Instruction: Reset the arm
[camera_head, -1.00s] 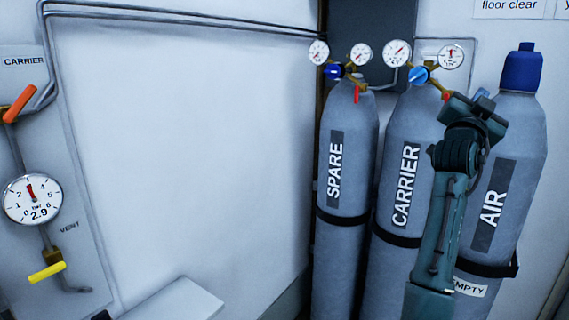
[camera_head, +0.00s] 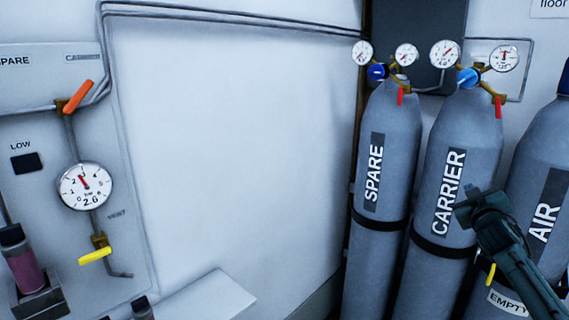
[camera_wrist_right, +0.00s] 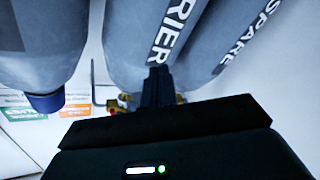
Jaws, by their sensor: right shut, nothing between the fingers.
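My right gripper (camera_head: 466,207) is in the head view at the lower right, its arm coming in from the bottom right corner. It is shut and empty, in front of the lower part of the grey CARRIER cylinder (camera_head: 470,130), near the AIR cylinder (camera_head: 525,165). I cannot tell the exact gap to the cylinders. In the right wrist view the closed fingers (camera_wrist_right: 158,88) point up the picture, with cylinders beyond them. My left gripper is not in view.
The SPARE cylinder (camera_head: 385,130) stands left of CARRIER. A wall panel at left holds an orange lever (camera_head: 78,97), a gauge (camera_head: 85,186) reading 2.6 and a yellow lever (camera_head: 95,256). A pink-filled vial (camera_head: 25,265) stands at the lower left.

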